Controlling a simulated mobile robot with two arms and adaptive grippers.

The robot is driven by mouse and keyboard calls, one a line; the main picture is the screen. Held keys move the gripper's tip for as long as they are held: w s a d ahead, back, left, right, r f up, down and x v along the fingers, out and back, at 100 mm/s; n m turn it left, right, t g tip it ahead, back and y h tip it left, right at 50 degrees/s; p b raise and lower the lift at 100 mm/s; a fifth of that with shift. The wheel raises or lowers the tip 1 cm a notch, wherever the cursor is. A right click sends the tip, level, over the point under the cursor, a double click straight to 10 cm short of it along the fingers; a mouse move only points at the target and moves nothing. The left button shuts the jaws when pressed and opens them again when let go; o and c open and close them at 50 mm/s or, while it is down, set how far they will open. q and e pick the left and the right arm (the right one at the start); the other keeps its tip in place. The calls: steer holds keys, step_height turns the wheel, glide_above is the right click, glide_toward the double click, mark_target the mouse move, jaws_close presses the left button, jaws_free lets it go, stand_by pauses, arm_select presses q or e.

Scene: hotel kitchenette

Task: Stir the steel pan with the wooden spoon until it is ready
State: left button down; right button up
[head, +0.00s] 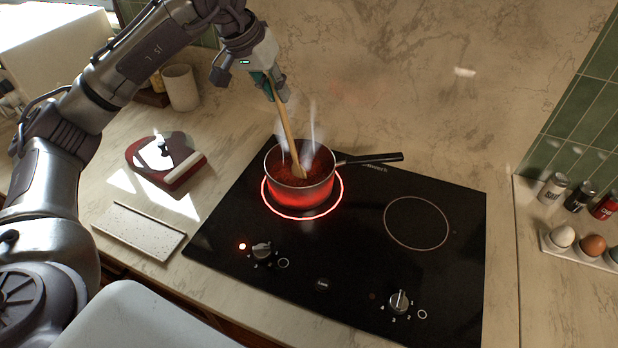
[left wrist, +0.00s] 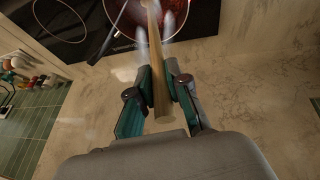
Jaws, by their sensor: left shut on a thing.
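The steel pan (head: 312,188) stands on the glowing left burner of the black hob, its dark handle (head: 372,158) pointing right. It holds a red-brown food, and white steam rises from it. The wooden spoon (head: 287,130) leans in the pan, its lower end in the food. My left gripper (head: 273,92) is shut on the upper part of the spoon, above and behind the pan. In the left wrist view the spoon (left wrist: 156,60) runs from between the fingers into the pan (left wrist: 178,12). My right gripper is not in view.
The hob's (head: 440,290) right burner (head: 416,222) is empty, and a red light glows by the left knob (head: 262,250). A speckled tray (head: 140,230), a red-and-white object (head: 165,158) and a cup (head: 181,88) are at left. Shakers (head: 580,196) and an egg holder (head: 575,252) are at right.

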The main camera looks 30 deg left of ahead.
arm_select(q)
steer(key=shift+s+d, duration=0.15)
steer(key=shift+s, duration=0.5)
